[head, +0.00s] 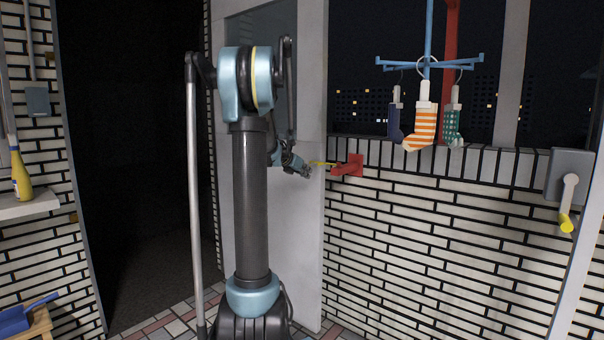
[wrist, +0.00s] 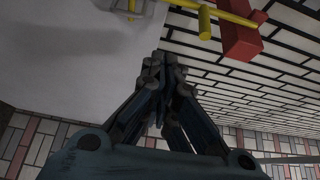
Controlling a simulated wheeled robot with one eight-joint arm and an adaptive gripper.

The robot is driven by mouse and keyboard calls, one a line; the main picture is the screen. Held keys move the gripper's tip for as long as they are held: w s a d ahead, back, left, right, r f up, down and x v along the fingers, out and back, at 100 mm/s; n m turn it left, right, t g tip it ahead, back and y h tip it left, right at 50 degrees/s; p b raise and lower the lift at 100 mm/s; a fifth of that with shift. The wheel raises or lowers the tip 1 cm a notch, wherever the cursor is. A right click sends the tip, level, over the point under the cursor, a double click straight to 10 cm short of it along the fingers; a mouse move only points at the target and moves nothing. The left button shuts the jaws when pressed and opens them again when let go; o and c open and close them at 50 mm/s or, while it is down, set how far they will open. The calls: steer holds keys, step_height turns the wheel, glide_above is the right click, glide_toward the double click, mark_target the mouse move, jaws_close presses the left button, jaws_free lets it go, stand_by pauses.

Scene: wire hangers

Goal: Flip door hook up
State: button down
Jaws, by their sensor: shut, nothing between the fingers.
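The door hook is a thin yellow bar (head: 322,163) on a red wall mount (head: 346,167), right of the pale door (head: 305,225). It lies about level and reaches from the mount toward the door. In the wrist view the yellow bar (wrist: 232,14), with a short yellow crosspiece (wrist: 204,22), runs left from the red mount (wrist: 238,38). My gripper (head: 308,173) is at the door's edge, just left of and slightly below the hook. In the wrist view my gripper (wrist: 163,62) is shut and empty, apart from the bar.
A grey metal fitting (wrist: 132,9) sits on the door near the bar's left side. Blue hanger (head: 428,63) with several socks hangs right of the door. A wall crank with a yellow handle (head: 567,222) is at far right. The dark doorway (head: 130,170) is at left.

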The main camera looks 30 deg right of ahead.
steer(key=shift+w+d+r, duration=0.2)
steer(key=shift+w+d, duration=0.15)
steer(key=shift+d, duration=0.5)
steer(key=shift+w+d+r, duration=0.15)
steer(key=shift+w+d, duration=0.2)
steer(key=shift+d, duration=0.55)
steer(key=shift+w+d+r, duration=0.2)
steer(key=shift+w+d, duration=0.15)
steer(key=shift+d, duration=0.5)
steer(key=shift+r, duration=0.15)
steer(key=shift+r+m+t, duration=0.2)
steer(key=shift+m+t, duration=0.1)
